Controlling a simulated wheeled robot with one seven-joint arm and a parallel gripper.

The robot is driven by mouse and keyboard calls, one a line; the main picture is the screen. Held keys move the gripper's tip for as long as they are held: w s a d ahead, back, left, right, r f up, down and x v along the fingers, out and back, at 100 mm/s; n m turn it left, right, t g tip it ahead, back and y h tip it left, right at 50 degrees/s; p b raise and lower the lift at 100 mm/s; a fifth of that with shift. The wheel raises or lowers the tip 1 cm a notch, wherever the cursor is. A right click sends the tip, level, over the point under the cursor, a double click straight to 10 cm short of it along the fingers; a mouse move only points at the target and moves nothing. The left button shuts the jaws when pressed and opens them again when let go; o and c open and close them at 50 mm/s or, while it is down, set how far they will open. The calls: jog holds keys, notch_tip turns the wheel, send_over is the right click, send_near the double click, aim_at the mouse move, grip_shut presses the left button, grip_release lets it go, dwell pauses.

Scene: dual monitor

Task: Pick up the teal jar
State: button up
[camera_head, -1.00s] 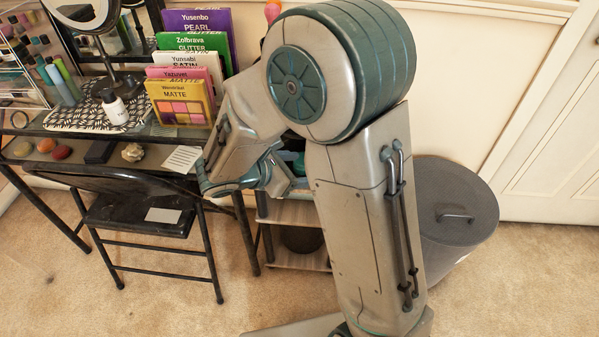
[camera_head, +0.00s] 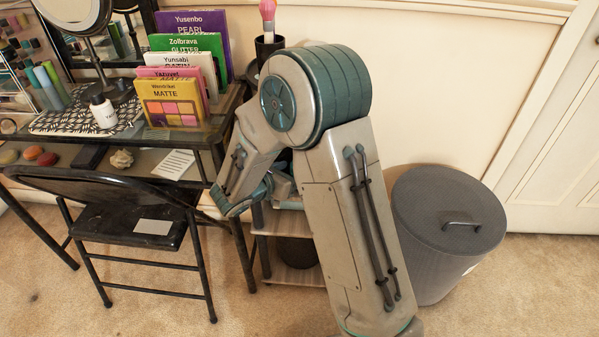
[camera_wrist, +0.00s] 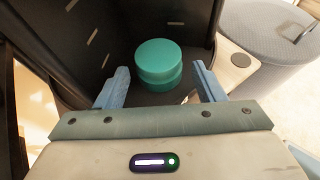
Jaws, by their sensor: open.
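The teal jar (camera_wrist: 158,62), round with a wide lid, stands on a shelf inside a dark compartment in the wrist view. My gripper (camera_wrist: 162,80) is open, with its two blue fingers apart, one to the left and one to the right of the jar. The jar appears between or just beyond the fingertips; I cannot tell whether either finger touches it. In the head view my arm hides the jar and most of my gripper, which reaches toward the small shelf unit (camera_head: 262,246) beside the desk.
Dark compartment walls (camera_wrist: 60,40) stand close on the jar's left and back. A grey lidded bin (camera_head: 447,235) stands right of my arm. A black folding chair (camera_head: 120,222) and a desk with palettes (camera_head: 172,102) are at left. Carpet (camera_head: 170,305) is open in front.

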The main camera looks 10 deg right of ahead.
jog(key=b+x, duration=0.1)
jog(key=x, duration=0.3)
jog(key=shift+w+d+f, duration=0.15)
jog(key=shift+w+f, duration=0.05)
jog(key=shift+w, duration=0.05)
jog(key=c, duration=0.8)
jog(key=shift+o, duration=0.2)
jog(key=shift+r, duration=0.1)
